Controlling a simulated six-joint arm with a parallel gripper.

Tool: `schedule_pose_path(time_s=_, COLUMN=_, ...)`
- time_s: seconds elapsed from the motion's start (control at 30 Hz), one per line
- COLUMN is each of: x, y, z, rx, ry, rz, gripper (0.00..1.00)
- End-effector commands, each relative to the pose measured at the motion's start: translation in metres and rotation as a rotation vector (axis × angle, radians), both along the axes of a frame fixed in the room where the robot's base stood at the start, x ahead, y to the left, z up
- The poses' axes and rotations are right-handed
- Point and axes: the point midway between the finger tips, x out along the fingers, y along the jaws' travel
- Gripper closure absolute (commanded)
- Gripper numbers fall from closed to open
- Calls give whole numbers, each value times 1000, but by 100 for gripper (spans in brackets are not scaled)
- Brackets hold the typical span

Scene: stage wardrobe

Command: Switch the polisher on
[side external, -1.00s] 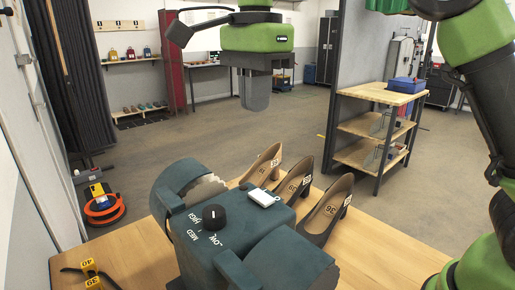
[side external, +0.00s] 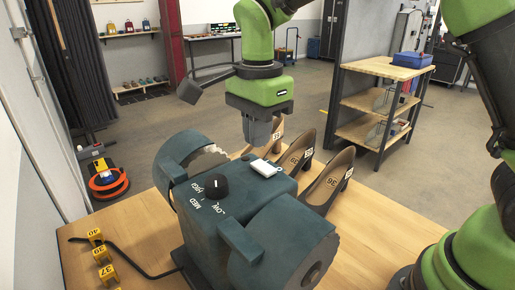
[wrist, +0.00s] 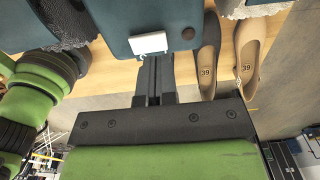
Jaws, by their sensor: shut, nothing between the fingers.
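The polisher (side external: 232,205) is a dark teal machine with a round wheel housing at each end, standing on the wooden table. On its top sit a black knob (side external: 215,187) marked LOW, MED and HIGH, and a white switch paddle (side external: 266,168) that looks tilted. My gripper (side external: 257,143) is shut and empty, pointing down just behind the white paddle on the shoe side. In the wrist view the fingertips (wrist: 153,62) are close to the white paddle (wrist: 148,43); I cannot tell whether they touch it.
High-heeled shoes (side external: 333,181) with number tags stand on the table (side external: 375,215) close behind and right of the polisher. Yellow number markers (side external: 102,256) and a black cable (side external: 140,268) lie at the left. A wooden shelf unit (side external: 385,66) stands beyond the table.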

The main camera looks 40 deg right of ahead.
Motion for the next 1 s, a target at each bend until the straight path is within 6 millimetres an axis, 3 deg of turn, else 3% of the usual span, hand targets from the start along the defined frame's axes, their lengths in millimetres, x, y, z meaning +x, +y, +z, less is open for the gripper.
schedule_pose_path(time_s=0.1, x=0, y=0, z=-19, rx=-1, ry=4, rz=-1, gripper=100)
schedule_pose_path(time_s=0.3, x=0, y=0, z=-32, rx=0, ry=2, rz=-2, gripper=100)
schedule_pose_path(time_s=1.0, x=0, y=0, z=-38, rx=0, ry=3, rz=-1, gripper=100)
